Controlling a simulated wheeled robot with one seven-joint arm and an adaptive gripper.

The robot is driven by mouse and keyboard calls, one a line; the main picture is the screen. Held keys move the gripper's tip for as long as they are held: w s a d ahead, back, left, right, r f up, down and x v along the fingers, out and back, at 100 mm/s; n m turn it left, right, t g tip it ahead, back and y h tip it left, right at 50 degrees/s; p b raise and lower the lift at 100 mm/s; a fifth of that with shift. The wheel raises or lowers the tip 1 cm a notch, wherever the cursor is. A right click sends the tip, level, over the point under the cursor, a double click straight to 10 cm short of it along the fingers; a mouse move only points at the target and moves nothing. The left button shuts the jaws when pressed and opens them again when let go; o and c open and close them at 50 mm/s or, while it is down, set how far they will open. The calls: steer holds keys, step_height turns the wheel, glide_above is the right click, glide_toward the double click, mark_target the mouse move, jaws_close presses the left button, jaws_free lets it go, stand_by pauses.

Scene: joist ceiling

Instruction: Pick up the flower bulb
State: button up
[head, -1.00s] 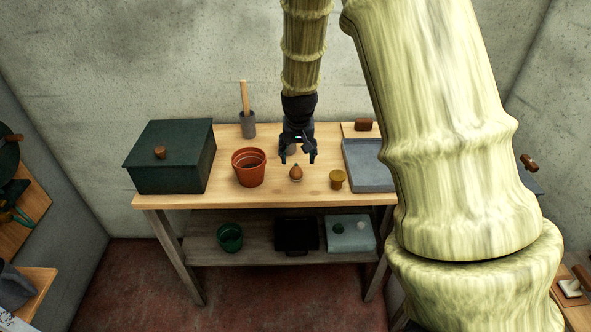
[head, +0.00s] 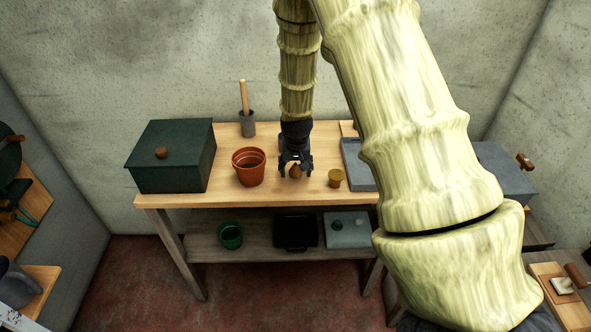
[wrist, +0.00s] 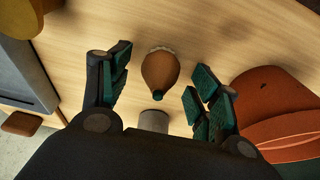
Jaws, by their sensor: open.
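The flower bulb (head: 295,171) is small, brown and rounded with a narrow tip, on the wooden table top. In the head view my gripper (head: 296,172) is right over it and hides part of it. In the wrist view the bulb (wrist: 160,72) lies between the two spread fingers, nearer the far ends, with a gap on both sides. My gripper (wrist: 163,88) is open and holds nothing. I cannot tell exactly how high the fingertips are above the table.
A terracotta pot (head: 248,167) stands left of the bulb and a small ochre pot (head: 335,178) close on its right. A grey tray (head: 358,165) is farther right. A dark green box (head: 170,157) fills the left end. A grey holder (head: 247,124) with a wooden handle stands behind.

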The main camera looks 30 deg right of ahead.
steer(key=shift+w+d+f, duration=0.1)
steer(key=shift+w+f, duration=0.1)
steer(key=shift+f, duration=0.4)
steer(key=c, duration=1.1)
steer(key=shift+r, duration=0.15)
